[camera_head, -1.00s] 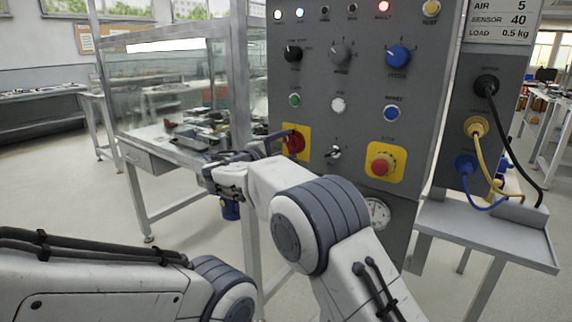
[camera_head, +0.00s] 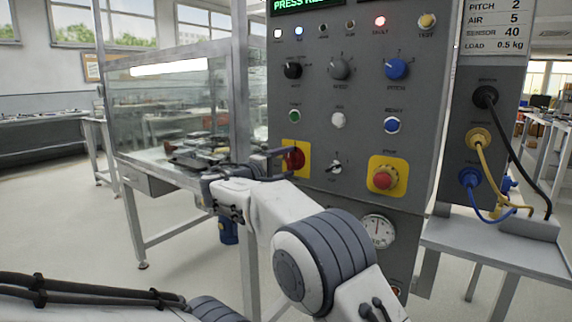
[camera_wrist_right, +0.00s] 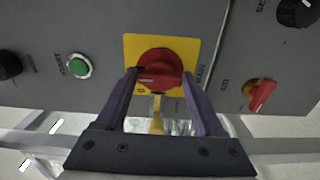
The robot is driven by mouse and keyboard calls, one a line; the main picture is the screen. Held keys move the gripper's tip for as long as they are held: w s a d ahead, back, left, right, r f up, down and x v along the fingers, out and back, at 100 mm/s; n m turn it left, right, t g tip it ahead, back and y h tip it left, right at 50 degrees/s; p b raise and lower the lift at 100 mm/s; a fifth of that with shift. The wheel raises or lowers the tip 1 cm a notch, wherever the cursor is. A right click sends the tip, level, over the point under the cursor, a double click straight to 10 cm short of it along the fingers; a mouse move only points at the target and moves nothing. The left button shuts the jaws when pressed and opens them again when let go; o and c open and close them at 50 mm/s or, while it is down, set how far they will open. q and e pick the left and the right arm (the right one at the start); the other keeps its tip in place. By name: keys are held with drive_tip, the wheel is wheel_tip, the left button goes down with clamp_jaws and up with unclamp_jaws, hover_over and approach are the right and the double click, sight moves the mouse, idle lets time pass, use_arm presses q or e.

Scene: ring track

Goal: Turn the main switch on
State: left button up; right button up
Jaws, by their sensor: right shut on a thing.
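The main switch is a red rotary knob (camera_head: 294,158) on a yellow plate at the lower left of the grey panel. In the right wrist view the red knob (camera_wrist_right: 160,69) fills the space between my fingers, its marking too small to read. My right gripper (camera_head: 286,155) reaches it from the left in the head view. In the right wrist view its two dark fingers (camera_wrist_right: 158,84) lie on either side of the knob, shut on it. My left gripper is out of view.
A red emergency button (camera_head: 383,178) on yellow is to the right, with a small toggle (camera_head: 336,168) between. A green start button (camera_head: 294,116) is above the switch. A red lever (camera_wrist_right: 262,94) shows in the wrist view. A glass-sided bench (camera_head: 175,110) stands left.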

drive_tip(key=o, duration=1.4)
drive_tip(key=shift+s+a, duration=0.1)
drive_tip(key=shift+s, duration=0.05)
drive_tip(key=v, duration=1)
drive_tip(key=shift+s+f, duration=0.1)
drive_tip(key=s+d+f+g+y, duration=0.3)
drive_tip(key=s+d+f+g, duration=0.1)
drive_tip(key=s+f, duration=0.35)
drive_tip(key=s+d+f+g+y, duration=0.2)
drive_tip(key=s+d+f+g, duration=0.2)
drive_tip(key=s+f, duration=0.3)
drive_tip(key=s+d+f+m+g+y, duration=0.25)
drive_tip(key=s+f, duration=0.25)
drive_tip(key=s, duration=0.7)
drive_tip(key=s+d+f+m+g+y, duration=0.1)
drive_tip(key=s+f+g+y, duration=0.3)
drive_tip(key=s, duration=0.9)
drive_tip(key=r+p, duration=0.9)
drive_tip(key=p, duration=0.1)
drive_tip(key=r+p, duration=0.9)
drive_tip(key=r, duration=0.1)
drive_tip(key=r+p, duration=0.9)
drive_tip(key=p, duration=0.1)
drive_tip(key=shift+s+a+r+p, duration=0.3)
drive_tip(key=shift+s, duration=0.1)
